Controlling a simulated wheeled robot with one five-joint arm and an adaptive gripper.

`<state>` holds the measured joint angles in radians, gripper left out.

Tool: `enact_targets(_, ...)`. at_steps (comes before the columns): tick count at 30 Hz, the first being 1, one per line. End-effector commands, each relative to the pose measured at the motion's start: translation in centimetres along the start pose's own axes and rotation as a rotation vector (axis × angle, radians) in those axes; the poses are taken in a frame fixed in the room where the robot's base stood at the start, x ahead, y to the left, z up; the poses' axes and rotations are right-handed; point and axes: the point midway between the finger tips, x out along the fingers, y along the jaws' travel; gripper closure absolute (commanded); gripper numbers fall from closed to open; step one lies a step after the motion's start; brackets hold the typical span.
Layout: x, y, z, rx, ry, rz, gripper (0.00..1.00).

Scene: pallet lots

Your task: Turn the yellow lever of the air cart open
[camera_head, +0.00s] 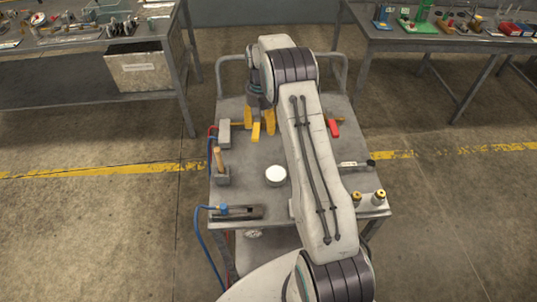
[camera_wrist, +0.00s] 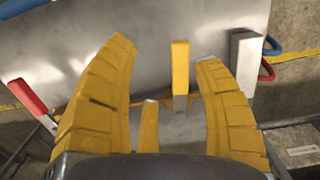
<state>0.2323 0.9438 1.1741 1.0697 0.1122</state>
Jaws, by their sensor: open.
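The yellow lever (camera_head: 256,132) is a short flat bar at the far left part of the cart top, pointing toward my body in the head view. It also shows in the wrist view (camera_wrist: 180,70), upright in the picture, between the fingers and closer to the right one. My gripper (camera_head: 259,128) hangs over the far part of the cart with its yellow fingers spread around the lever. In the wrist view my gripper (camera_wrist: 165,50) holds nothing. I cannot tell whether a finger touches the lever. A second short yellow piece stands low between the fingers; its nature is unclear.
A grey block (camera_head: 224,133) sits left of the lever and a red handle (camera_head: 333,128) to its right. A white round dial (camera_head: 275,176), a wooden-handled tool (camera_head: 219,162) and brass fittings (camera_head: 380,196) stand nearer. Workbenches stand behind on both sides.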

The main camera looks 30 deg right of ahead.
Motion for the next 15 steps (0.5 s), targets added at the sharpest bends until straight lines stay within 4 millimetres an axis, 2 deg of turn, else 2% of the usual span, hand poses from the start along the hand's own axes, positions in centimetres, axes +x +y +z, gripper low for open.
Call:
enact_targets(6, -0.1, 0.0, 3.3, -0.038, -0.04, 0.004, 0.39)
enact_targets(15, -1.4, -0.1, 8.1, -0.082, -0.075, 0.008, 0.39)
